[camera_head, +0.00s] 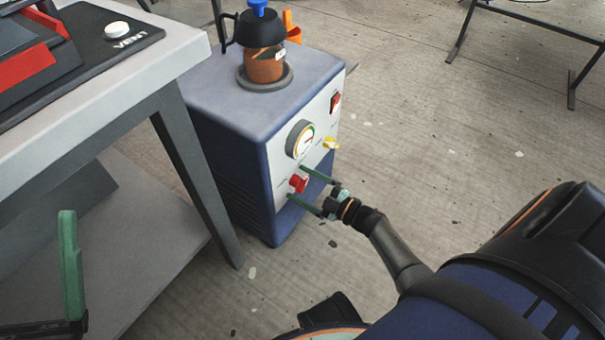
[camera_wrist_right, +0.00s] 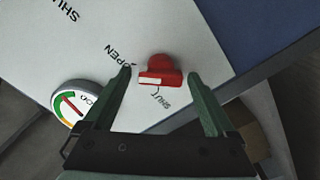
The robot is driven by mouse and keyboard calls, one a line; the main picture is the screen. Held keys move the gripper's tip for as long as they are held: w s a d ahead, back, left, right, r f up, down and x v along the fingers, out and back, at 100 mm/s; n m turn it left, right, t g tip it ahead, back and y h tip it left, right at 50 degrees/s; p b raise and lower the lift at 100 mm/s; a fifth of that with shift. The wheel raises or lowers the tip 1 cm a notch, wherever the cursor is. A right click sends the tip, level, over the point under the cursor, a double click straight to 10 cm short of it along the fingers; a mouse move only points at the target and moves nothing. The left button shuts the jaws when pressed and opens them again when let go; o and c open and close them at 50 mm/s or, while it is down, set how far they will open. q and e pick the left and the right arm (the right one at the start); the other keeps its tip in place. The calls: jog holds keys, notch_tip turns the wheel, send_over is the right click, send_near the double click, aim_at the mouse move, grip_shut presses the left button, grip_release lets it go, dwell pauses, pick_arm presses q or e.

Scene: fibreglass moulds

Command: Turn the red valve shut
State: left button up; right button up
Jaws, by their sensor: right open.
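The red valve (camera_head: 298,184) is on the pale front panel of the blue cabinet (camera_head: 225,110), below the round gauge. In the right wrist view the valve (camera_wrist_right: 161,70) has a pale-faced handle, with OPEN printed to its left and SHUT below it. My right gripper (camera_head: 296,182) is open, with one green finger on each side of the valve. The right wrist view shows gaps between the valve and both fingers; contact is not visible. One green finger of my left gripper (camera_head: 68,265) shows at the lower left; its other finger is out of view.
A dark-lidded pot (camera_head: 264,65) stands on top of the cabinet. A grey workbench (camera_head: 155,75) stands close on the left.

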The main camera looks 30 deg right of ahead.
jog(key=c, duration=1.4)
